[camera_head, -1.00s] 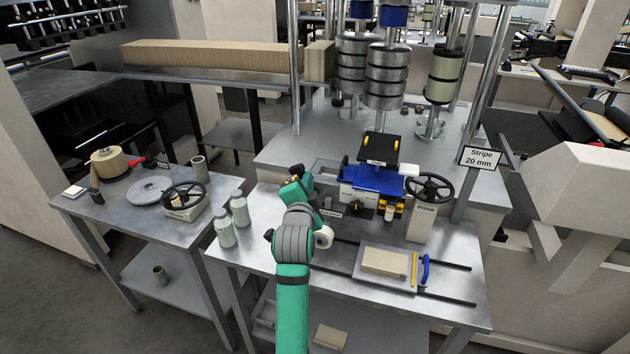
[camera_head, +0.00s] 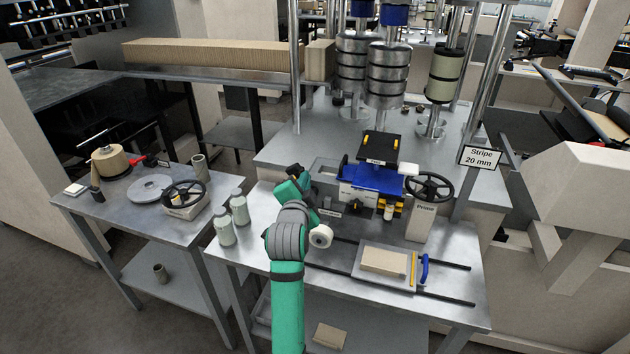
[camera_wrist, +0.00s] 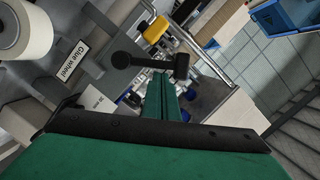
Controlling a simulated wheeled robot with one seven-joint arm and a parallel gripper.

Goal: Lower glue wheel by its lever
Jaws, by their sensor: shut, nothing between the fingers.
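In the wrist view, a black lever (camera_wrist: 150,62) with a round knob at its left end and a thicker block at its right end lies just beyond my gripper (camera_wrist: 162,82). The green fingers are shut and empty, with their tips close below the bar; whether they touch it I cannot tell. A "Glue wheel" label (camera_wrist: 68,63) is on the grey surface to the left. The glue wheel itself I cannot make out for certain. In the head view my arm reaches up to the left side of the blue and black unit (camera_head: 372,178), and the fingertips are hard to make out.
A black "Prime" handwheel (camera_head: 429,187) stands right of the unit. A tray with a brown block (camera_head: 384,260) sits on the front table on dark rails. Two pale bottles (camera_head: 225,230) stand left of my arm. The left table (camera_head: 115,215) holds another handwheel.

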